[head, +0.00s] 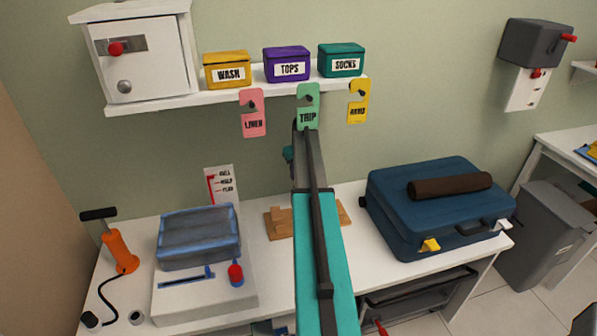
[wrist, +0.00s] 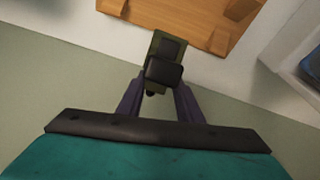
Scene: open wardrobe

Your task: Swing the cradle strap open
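A wooden cradle (head: 279,224) lies on the white table, its middle hidden behind my arm in the head view.
A blue suitcase (head: 410,228) with a brown roll stands right of the cradle. A blue-grey bag (head: 199,238) on a white stand and an orange pump (head: 121,250) are at left. Above hangs a shelf (head: 212,96) with boxes and tags.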

